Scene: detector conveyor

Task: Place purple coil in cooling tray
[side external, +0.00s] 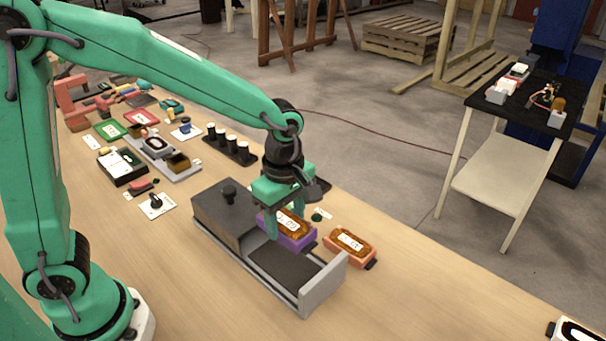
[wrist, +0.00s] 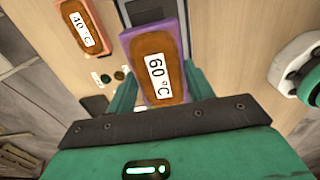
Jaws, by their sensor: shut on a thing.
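The purple coil (side external: 294,241) is a purple block with a brown top and a white label; in the wrist view the coil (wrist: 160,52) reads "60 °C". My gripper (side external: 287,222) is shut on it, with a green finger on either side. The coil is at the far side of a grey conveyor-like unit (side external: 324,285) with a dark bed; I cannot tell its exact height above it. I cannot tell for sure which holder is the cooling tray; a long grey tray (side external: 178,172) with pieces in it lies farther back.
An orange coil (side external: 348,247) labelled "40 °C" lies right of the purple one; it shows in the wrist view (wrist: 79,27). A dark box with a knob (side external: 229,203) covers the unit's left end. A black rack of cups (side external: 229,146) stands behind. The table's right front is mostly clear.

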